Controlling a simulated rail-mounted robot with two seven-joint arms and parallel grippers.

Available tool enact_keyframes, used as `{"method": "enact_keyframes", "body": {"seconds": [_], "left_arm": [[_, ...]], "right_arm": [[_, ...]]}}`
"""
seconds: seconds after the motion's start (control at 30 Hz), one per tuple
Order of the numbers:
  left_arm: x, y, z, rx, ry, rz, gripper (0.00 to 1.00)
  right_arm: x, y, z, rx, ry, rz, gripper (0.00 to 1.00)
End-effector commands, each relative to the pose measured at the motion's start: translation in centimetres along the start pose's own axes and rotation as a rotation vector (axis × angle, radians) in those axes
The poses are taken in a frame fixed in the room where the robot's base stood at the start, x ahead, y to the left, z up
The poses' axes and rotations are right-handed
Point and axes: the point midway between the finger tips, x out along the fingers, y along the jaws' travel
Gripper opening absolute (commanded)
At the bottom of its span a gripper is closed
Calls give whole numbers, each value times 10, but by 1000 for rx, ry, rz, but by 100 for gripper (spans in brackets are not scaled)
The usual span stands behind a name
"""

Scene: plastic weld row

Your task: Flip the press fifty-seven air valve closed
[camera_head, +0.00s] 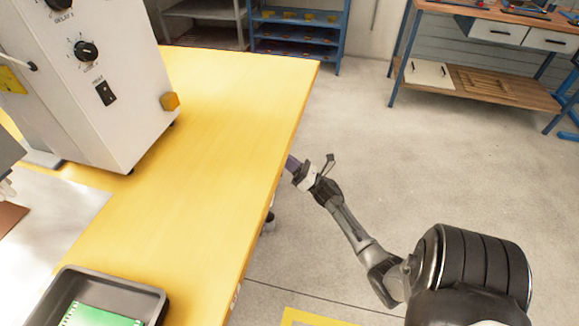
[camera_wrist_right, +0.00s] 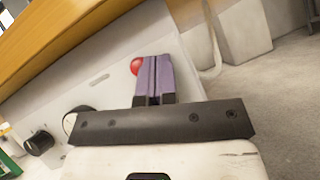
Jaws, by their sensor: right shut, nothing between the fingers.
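My right gripper (camera_head: 291,163) is at the right edge of the yellow table in the head view, with its fingers partly hidden by that edge. In the right wrist view its purple fingers (camera_wrist_right: 154,80) are shut together with nothing between them. Just beyond the fingers is a red rounded part (camera_wrist_right: 136,66), perhaps the air valve's handle, partly covered by them. It is against a pale panel (camera_wrist_right: 105,82) below the table edge. I cannot tell whether the fingers touch it, or how the valve is set. My left gripper is not in view.
A round white dial (camera_wrist_right: 69,122) and a black knob (camera_wrist_right: 40,143) are on the panel's left. The yellow table (camera_head: 215,130) carries a white control box (camera_head: 105,90) and a dark tray (camera_head: 150,298) with a green board. The floor (camera_head: 400,165) to the right is clear.

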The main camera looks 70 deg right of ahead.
Motion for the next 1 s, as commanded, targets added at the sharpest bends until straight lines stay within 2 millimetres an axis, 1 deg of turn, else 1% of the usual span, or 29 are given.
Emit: {"method": "enact_keyframes", "body": {"seconds": [0.4, 1.0], "left_arm": [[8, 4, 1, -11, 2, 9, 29], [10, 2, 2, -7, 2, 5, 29]], "right_arm": [[-2, 4, -2, -68, 6, 44, 0], [-1, 6, -1, -108, 7, 71, 0]]}}
